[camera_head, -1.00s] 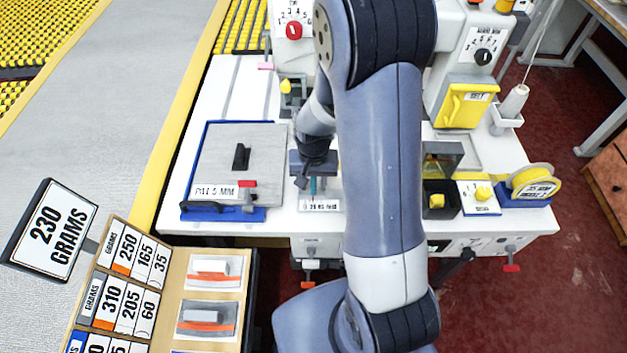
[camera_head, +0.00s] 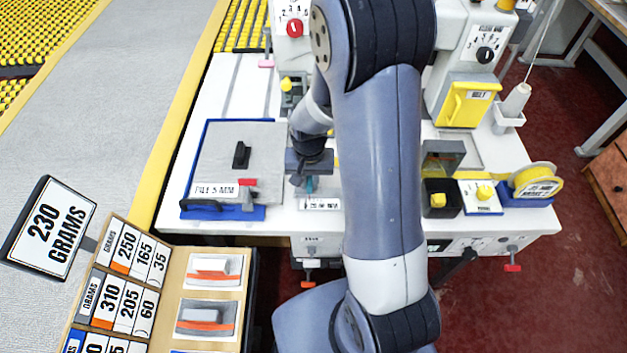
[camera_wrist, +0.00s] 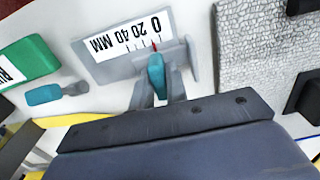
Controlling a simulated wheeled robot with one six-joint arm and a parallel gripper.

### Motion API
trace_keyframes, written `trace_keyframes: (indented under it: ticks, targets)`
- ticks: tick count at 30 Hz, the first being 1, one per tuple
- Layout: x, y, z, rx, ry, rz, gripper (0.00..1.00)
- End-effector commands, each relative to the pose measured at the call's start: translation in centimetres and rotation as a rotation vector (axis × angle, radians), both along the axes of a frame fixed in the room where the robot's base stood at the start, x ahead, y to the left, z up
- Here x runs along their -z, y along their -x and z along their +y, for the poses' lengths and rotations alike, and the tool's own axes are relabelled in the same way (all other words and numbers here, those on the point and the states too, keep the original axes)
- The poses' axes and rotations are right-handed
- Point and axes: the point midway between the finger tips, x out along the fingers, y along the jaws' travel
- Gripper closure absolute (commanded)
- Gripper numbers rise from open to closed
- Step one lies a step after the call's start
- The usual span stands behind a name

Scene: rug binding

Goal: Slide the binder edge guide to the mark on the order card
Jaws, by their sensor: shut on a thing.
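The binder edge guide has a teal handle (camera_wrist: 157,75), seen in the wrist view below a white scale (camera_wrist: 125,38) marked 0, 20, 40 MM. A thin red pointer (camera_wrist: 154,44) stands by the scale's 0 end; its exact reading is too small to tell. My gripper (camera_wrist: 160,92) is shut on the teal handle. In the head view my gripper (camera_head: 308,182) is at the table's front, above a small white label. An order board (camera_head: 118,280) at lower left has rows such as 250, 165, 35 and 310, 205, 60. A sign (camera_head: 48,228) reads 230 GRAMS.
A blue-edged tray (camera_head: 222,208) with a grey sample and black handle lies left of my gripper. A black bin (camera_head: 440,200) and a yellow tape roll (camera_head: 536,180) stand right. Machine heads stand behind. In the wrist view a green block (camera_wrist: 28,62) is left.

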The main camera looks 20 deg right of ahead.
Motion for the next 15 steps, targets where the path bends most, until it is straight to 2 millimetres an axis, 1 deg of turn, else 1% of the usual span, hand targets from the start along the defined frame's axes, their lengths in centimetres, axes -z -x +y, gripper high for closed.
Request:
trace_keyframes:
  ticks: [5,6,13,15]
  targets:
    - [-0.04,-0.03,-0.08,0.0,0.001,-0.002,1.0]
    - [-0.04,-0.03,-0.08,0.0,0.001,-0.002,0.82]
    - [-0.03,0.0,-0.09,0.0,0.0,-0.001,0.64]
    - [-0.02,0.01,-0.08,0.0,0.0,-0.001,0.64]
